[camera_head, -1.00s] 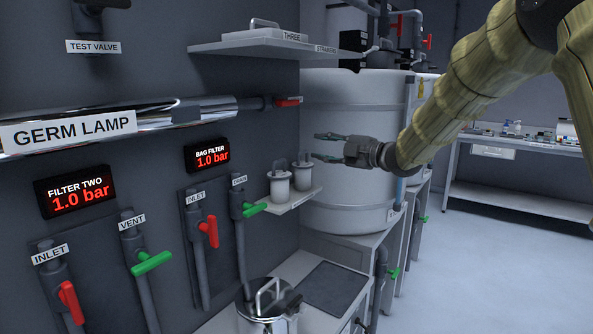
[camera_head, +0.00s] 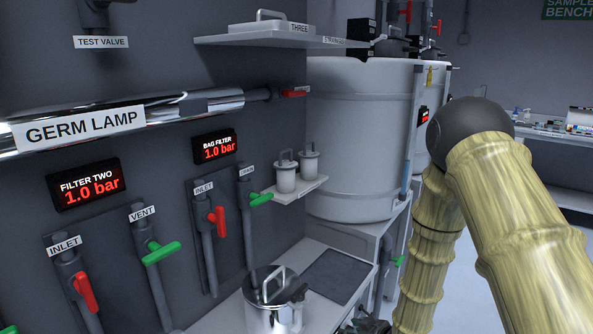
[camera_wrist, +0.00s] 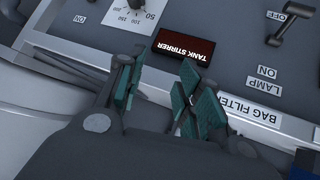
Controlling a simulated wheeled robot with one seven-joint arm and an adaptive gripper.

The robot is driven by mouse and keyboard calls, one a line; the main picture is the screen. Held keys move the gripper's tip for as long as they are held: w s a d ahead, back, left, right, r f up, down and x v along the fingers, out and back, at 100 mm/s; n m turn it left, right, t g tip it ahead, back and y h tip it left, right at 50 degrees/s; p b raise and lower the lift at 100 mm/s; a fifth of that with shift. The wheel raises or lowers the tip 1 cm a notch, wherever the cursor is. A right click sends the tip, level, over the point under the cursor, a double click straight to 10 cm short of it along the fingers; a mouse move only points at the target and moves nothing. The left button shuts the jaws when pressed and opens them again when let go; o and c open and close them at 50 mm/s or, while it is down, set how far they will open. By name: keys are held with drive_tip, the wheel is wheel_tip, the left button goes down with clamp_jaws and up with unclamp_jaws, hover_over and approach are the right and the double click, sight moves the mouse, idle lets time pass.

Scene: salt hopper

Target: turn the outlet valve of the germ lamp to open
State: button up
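The germ lamp (camera_head: 200,108) is a shiny horizontal tube on the dark wall at left in the head view. A red valve handle (camera_head: 294,92) sits at its right end, beside the white tank, and lies roughly in line with the pipe. My gripper (camera_wrist: 160,88) is open and empty in the wrist view, its greenish finger pads apart over a grey panel. In the head view my arm bends down at right, well away from the red handle; a dark part of my wrist shows at the bottom edge, and the fingers cannot be made out there.
The panel has a dark display labelled TANK STIRRER (camera_wrist: 183,48), a dial (camera_wrist: 127,14) and a toggle switch (camera_wrist: 288,22). A shelf (camera_head: 265,40) juts out above the red handle. A small shelf with two canisters (camera_head: 286,176) and a steel pot (camera_head: 275,305) stand below.

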drive_tip(key=s+d+f+m+g+h, duration=0.1)
drive_tip(key=s+f, duration=0.4)
drive_tip(key=s, duration=0.9)
drive_tip(key=s+d+f+m+g+h+p, duration=0.1)
drive_tip(key=s+d+f+m+g+h, duration=0.1)
drive_tip(key=s, duration=1.2)
drive_tip(key=s+d+f+m+g+h, duration=0.1)
drive_tip(key=s+d+f+m+g, duration=0.2)
drive_tip(key=s+f, duration=0.6)
drive_tip(key=s+m+g, duration=0.2)
drive_tip(key=s+g, duration=0.1)
drive_tip(key=s, duration=0.2)
drive_tip(key=shift+s+h+p, duration=0.25)
drive_tip(key=shift+h+p, duration=0.05)
drive_tip(key=shift+p, duration=0.05)
drive_tip(key=shift+d, duration=0.2)
